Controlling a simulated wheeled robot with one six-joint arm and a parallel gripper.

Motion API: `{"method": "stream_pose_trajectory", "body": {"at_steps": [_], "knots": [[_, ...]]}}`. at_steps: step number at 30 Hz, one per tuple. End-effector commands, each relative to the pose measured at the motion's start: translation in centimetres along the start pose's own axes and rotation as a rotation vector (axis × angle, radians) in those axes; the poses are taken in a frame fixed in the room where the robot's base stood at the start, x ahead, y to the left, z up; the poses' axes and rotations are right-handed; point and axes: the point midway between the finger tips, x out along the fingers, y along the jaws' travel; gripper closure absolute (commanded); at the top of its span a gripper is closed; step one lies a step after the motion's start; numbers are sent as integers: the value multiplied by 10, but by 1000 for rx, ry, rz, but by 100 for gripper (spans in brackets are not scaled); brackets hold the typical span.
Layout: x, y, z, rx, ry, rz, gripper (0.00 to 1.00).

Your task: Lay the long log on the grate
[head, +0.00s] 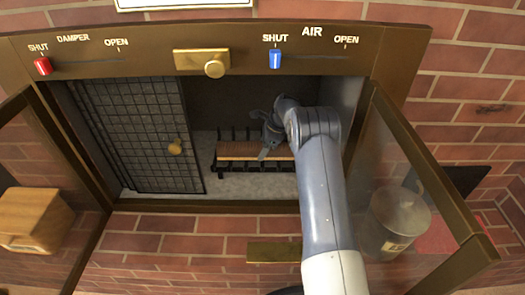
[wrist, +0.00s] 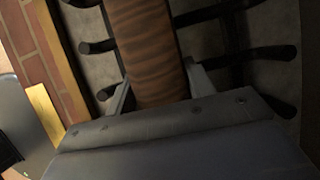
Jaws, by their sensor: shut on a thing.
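The long log (head: 240,150) is brown and lies lengthwise over the black grate (head: 233,166) inside the firebox. My gripper (head: 266,140) is at the right part of the log, with a finger down at its front side. In the wrist view the log (wrist: 146,45) runs between the two fingers of my gripper (wrist: 158,88), which is shut on it. Dark grate bars (wrist: 200,15) show on both sides of the log, close beneath it. I cannot tell whether the log touches the bars.
A dark mesh screen (head: 135,130) with a brass knob covers the firebox's left part. Glass doors stand open at left (head: 62,150) and right (head: 425,170). A metal bucket (head: 393,222) shows through the right door. A wooden box (head: 33,219) is at far left. The red damper slider (head: 43,66) and blue air slider (head: 275,59) sit at SHUT.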

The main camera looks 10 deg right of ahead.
Motion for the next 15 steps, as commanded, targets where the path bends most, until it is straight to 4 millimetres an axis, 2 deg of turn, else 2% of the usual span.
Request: {"method": "stream_pose_trajectory", "body": {"at_steps": [8,9,15], "knots": [[-1,-1,1,-1,-1,-3,92],[1,0,0,0,0,0,48],[0,0,0,0,0,0,32]]}}
